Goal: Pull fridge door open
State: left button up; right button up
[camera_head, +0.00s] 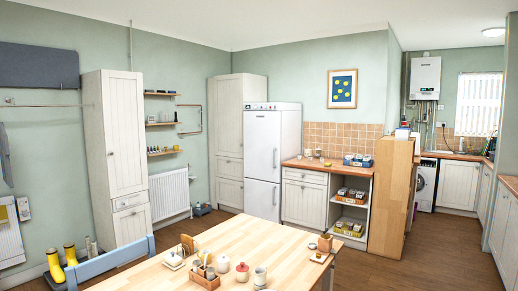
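The white fridge (268,160) stands against the back wall, between a tall white cupboard and the wooden counter. It has an upper and a lower door, and both look shut. The upper door (262,146) has a vertical handle (275,158) near its right edge. The lower door (261,198) also has a vertical handle (275,195) near its right edge. The fridge's lowest part is partly hidden behind the table. Neither of my grippers shows in the head view.
A wooden table (240,244) with jars, mugs and a small crate (205,277) stands in front, between me and the fridge. A blue chair (112,260) is at its left. Brown floor (424,258) is clear to the right, beyond a wooden cabinet (388,200).

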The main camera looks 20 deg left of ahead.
aim_at(261, 128)
jog(key=i+l+z, duration=0.15)
jog(key=i+l, duration=0.6)
jog(key=l, duration=0.15)
jog(key=i+l, duration=0.2)
jog(key=i, duration=0.65)
jog(key=i+l+z, duration=0.1)
jog(key=i, duration=0.7)
jog(key=i+l+z, duration=0.1)
jog(key=i, duration=1.35)
jog(key=i+l+u, duration=0.15)
jog(key=i, duration=1)
jog(key=i+l+u, duration=0.15)
jog(key=i, duration=0.45)
jog(key=i+j+u, duration=0.15)
jog(key=i+u, duration=0.5)
jog(key=u, duration=0.15)
jog(key=i+u, duration=0.4)
jog(key=i+l+u, duration=0.2)
jog(key=u, duration=0.15)
jog(key=i+j+u, duration=0.15)
jog(key=i+u, duration=0.25)
jog(key=i, duration=0.2)
jog(key=i+u, duration=0.4)
jog(key=i, duration=0.2)
jog(key=i+j+z, duration=0.1)
jog(key=i+z, duration=0.3)
jog(key=i+j+z, duration=0.4)
jog(key=i, duration=0.15)
jog(key=i+j+z, duration=0.3)
jog(key=i+z, duration=0.15)
